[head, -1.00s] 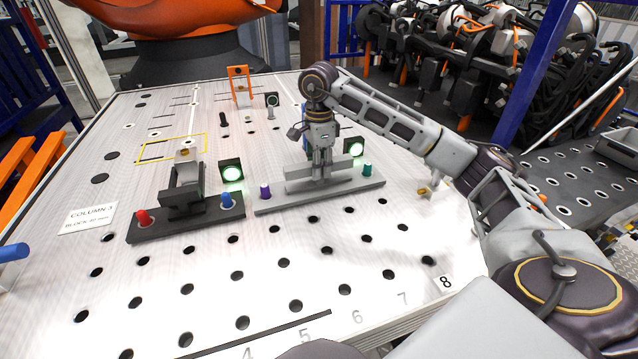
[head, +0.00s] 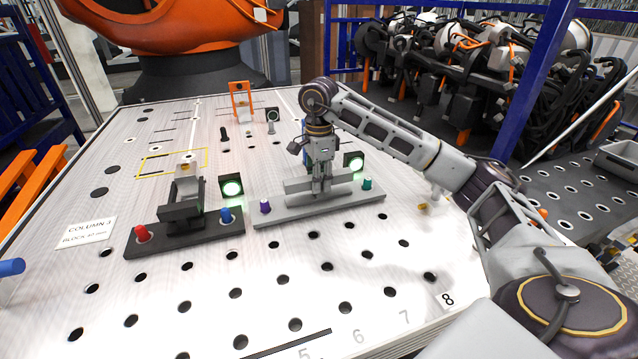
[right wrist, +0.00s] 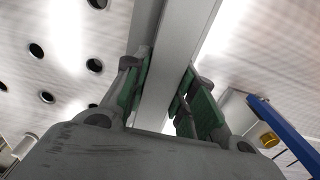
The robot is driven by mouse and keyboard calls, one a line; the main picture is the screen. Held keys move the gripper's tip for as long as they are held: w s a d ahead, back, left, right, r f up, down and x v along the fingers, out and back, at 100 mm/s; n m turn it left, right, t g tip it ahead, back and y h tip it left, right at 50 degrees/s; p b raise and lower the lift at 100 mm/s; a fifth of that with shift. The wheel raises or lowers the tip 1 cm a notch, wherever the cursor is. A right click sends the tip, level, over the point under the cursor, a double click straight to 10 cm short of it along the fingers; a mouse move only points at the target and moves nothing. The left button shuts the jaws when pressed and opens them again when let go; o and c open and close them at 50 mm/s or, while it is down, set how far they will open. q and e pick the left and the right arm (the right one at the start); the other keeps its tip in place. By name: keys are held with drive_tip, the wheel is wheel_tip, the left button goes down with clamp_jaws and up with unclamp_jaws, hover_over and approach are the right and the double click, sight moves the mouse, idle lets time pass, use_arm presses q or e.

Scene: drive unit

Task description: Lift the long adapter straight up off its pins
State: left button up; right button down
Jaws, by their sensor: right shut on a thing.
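The long adapter (head: 292,212) is a light grey bar with a raised rib along its middle. It sits low over the perforated table in the head view, with a purple pin (head: 265,206) at its left end and a teal pin (head: 367,184) at its right end. My right gripper (head: 320,188) points down from above and is shut on the rib near its middle. In the right wrist view the grey rib (right wrist: 178,60) runs between the green finger pads. Whether there is a gap beneath the bar cannot be told. My left gripper is not in view.
A dark fixture (head: 185,238) with a red knob (head: 142,233) and a blue knob (head: 226,214) stands just left of the adapter. Two green-lit lamps (head: 231,188) stand behind. An orange bracket (head: 241,98) is farther back. The perforated table (head: 330,255) is clear in front.

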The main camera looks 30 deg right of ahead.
drive_tip(key=shift+r, duration=0.8)
wheel_tip(320, 180, up, 4)
drive_tip(key=shift+f, duration=0.25)
drive_tip(key=shift+r+p, duration=0.55)
drive_tip(key=shift+r, duration=1.75)
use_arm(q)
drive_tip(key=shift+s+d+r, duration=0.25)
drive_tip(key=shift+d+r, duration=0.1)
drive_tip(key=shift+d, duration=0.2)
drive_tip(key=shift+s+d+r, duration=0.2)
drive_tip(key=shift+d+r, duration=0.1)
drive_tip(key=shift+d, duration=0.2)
